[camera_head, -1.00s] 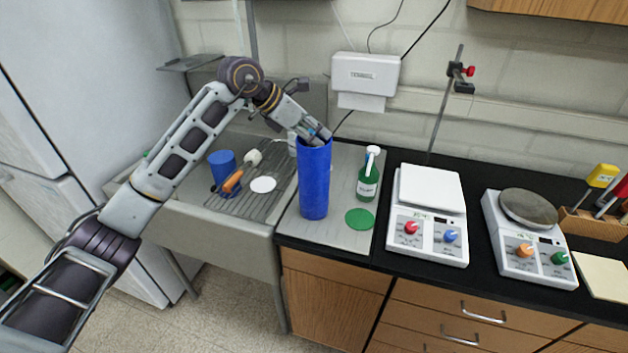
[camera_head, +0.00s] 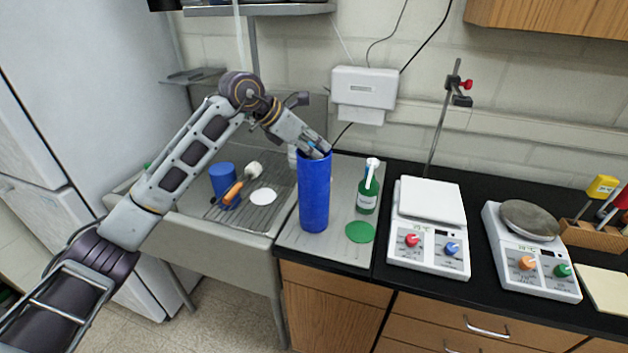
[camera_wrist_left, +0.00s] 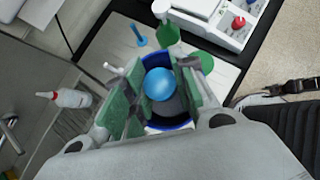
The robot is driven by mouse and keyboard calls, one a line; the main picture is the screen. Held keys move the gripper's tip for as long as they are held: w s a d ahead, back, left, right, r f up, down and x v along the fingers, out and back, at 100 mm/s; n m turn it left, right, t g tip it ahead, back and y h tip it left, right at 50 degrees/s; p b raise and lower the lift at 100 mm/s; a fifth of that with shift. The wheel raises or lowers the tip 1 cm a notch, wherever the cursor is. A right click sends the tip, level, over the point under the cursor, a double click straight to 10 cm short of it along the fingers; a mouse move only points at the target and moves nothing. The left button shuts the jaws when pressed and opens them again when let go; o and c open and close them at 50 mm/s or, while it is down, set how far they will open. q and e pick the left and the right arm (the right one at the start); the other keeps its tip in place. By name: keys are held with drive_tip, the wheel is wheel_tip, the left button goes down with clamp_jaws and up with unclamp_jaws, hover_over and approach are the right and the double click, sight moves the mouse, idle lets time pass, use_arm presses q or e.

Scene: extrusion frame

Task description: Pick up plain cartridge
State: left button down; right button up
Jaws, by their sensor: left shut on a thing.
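A tall blue cylinder (camera_head: 314,200) stands upright on the grey board beside the sink. My left gripper (camera_head: 318,150) is at its open top, fingers pointing down into the mouth. In the left wrist view the cylinder's blue rim (camera_wrist_left: 182,127) surrounds a grey piece with a round light-blue top (camera_wrist_left: 158,84), which I take as the plain cartridge. The green-padded fingers (camera_wrist_left: 158,92) stand on both sides of this piece, shut on it. Its lower part is hidden inside the cylinder. My right gripper is not in view.
A green bottle (camera_head: 367,195) and flat green disc (camera_head: 360,232) are close on the right. A white scale (camera_head: 428,240) and second balance (camera_head: 530,255) stand further right. A blue cup (camera_head: 222,180), orange-handled brush (camera_head: 233,191) and white disc (camera_head: 263,196) lie at the sink.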

use_arm(q)
drive_tip(key=shift+r, duration=0.1)
drive_tip(key=shift+r, duration=0.95)
wheel_tip(320, 180, up, 26)
drive_tip(key=b, duration=0.1)
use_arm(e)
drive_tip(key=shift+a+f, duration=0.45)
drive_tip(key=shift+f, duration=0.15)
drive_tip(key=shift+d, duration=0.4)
